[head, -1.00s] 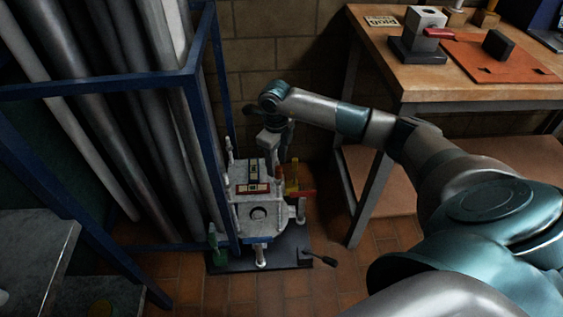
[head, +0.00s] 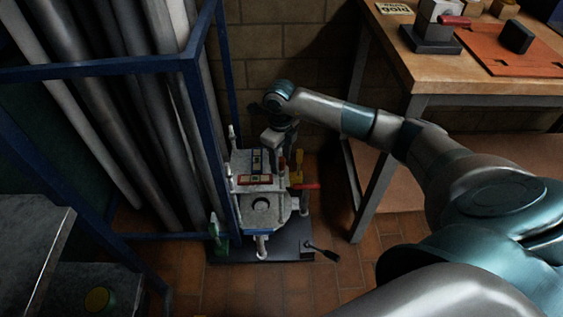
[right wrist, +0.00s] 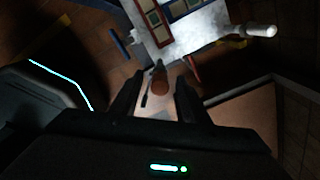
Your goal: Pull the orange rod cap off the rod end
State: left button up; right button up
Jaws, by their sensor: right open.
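The gripper is open and I see no finger touching the cap. In the head view my right gripper (head: 279,142) hangs at the back of the pale flange fixture (head: 262,205), above its far right corner. The cap cannot be made out clearly there. My left gripper is not in view.
The fixture has several upright rods, a red handle (head: 305,186) on its right and a dark base plate (head: 285,246) on the tiled floor. A blue rack (head: 120,68) with large pipes stands close on the left. A wooden workbench (head: 455,78) stands at right.

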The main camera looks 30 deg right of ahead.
grip_shut()
jog(key=shift+r, duration=0.2)
